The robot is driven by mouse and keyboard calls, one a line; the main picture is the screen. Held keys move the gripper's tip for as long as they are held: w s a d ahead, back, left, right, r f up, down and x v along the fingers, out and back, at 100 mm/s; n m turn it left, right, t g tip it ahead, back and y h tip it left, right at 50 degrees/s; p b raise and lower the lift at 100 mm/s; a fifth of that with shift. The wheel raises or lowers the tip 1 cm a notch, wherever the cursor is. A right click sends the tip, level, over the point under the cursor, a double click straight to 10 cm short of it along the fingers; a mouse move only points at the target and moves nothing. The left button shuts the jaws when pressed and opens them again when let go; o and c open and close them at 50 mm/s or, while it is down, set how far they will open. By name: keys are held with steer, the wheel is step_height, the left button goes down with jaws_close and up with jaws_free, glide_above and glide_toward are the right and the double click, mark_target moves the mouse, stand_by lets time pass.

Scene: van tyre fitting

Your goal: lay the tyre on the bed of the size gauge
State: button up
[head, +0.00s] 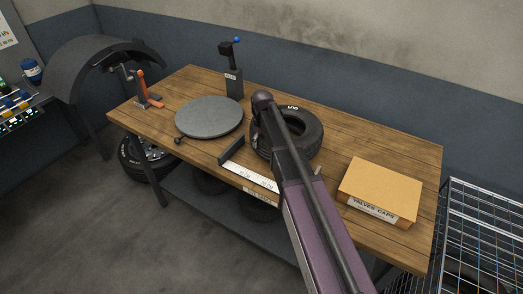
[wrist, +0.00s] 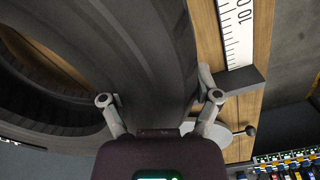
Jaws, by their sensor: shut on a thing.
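The black tyre (head: 309,135) is level, its hole facing up, near the middle of the bench in the head view. My gripper (wrist: 160,112) has one finger on each side of the tyre's wall (wrist: 150,55) and is shut on it. In the head view my arm hides the fingers and part of the tyre. The size gauge (head: 250,177) is at the bench's front edge, with a white scale and a dark upright stop (head: 231,151) at its left end. Its scale (wrist: 236,30) also shows beside the tyre in the wrist view. I cannot tell whether the tyre touches the bench.
A round grey turntable (head: 209,116) and a dark post with a blue knob (head: 234,80) are left of the tyre. A valve caps box (head: 380,187) sits at the right. An orange-handled tool (head: 143,85) stands at the far left. A wire cage (head: 485,230) is beside the bench.

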stand_by(0.3)
steer(key=shift+f+b, duration=1.85)
steer(key=shift+b, duration=0.05)
steer(key=o, duration=1.1)
steer(key=shift+o, duration=0.2)
steer(key=shift+r, duration=0.15)
step_height(320, 180, up, 12)
steer(key=p, duration=1.2)
